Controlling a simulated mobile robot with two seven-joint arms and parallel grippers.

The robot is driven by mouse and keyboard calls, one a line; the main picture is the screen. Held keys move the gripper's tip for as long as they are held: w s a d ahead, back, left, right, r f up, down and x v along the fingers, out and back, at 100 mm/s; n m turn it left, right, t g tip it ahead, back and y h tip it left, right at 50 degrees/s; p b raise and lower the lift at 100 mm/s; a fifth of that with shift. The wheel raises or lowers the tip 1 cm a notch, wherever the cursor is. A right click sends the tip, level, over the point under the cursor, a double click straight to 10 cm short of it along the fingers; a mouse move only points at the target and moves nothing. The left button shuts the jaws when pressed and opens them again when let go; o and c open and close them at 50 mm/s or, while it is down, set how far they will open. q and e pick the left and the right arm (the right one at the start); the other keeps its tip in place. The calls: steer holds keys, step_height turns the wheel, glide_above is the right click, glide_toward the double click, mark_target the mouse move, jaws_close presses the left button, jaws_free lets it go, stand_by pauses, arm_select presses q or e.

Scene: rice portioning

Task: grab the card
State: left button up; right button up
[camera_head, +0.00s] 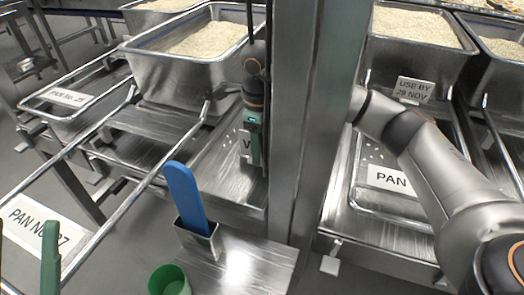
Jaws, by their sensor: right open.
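My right gripper (254,140) hangs fingers-down left of the metal post, its arm coming from the right behind the post. It is open, but its fingers overlap here, so the gap does not show. Two green fingertips of my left gripper (25,250) show at the bottom left, apart, in front of a card reading "PAN NO 27" (22,221). Other cards read "PAN NO 25" (68,97), "PAN" (388,180) and "USE BY 29 NOV" (413,90).
The thick metal post (312,110) stands mid-view and hides part of my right arm. Steel pans of rice (150,70) stand behind. A blue-handled tool (185,195) sits in a metal holder (198,243) near a green cup (169,280). Metal rails (95,130) cross the left side.

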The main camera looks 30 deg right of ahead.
steer(key=shift+f, duration=0.15)
steer(key=shift+c, duration=0.2)
jaws_close()
stand_by(0.3)
